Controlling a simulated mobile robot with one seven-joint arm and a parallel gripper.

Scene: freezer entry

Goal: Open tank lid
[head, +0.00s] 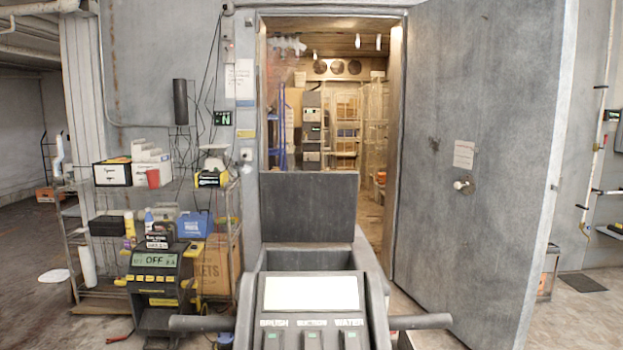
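A grey floor machine stands right in front of me in the head view. Its control panel (311,312) has a white screen and the labels BRUSH, SUCTION and WATER. Beyond the panel is the tank (368,275), with a dark recess at its top. A flat dark grey lid (309,205) stands upright at the far side of this recess, so the tank looks open. The recess's inside is mostly hidden by the panel. My gripper is not in view.
Bar handles (201,323) stick out on both sides of the machine. A charger marked OFF (156,262) and a loaded shelf (110,225) stand left. The large freezer door (480,150) is swung open at right. The doorway behind shows racks (347,130).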

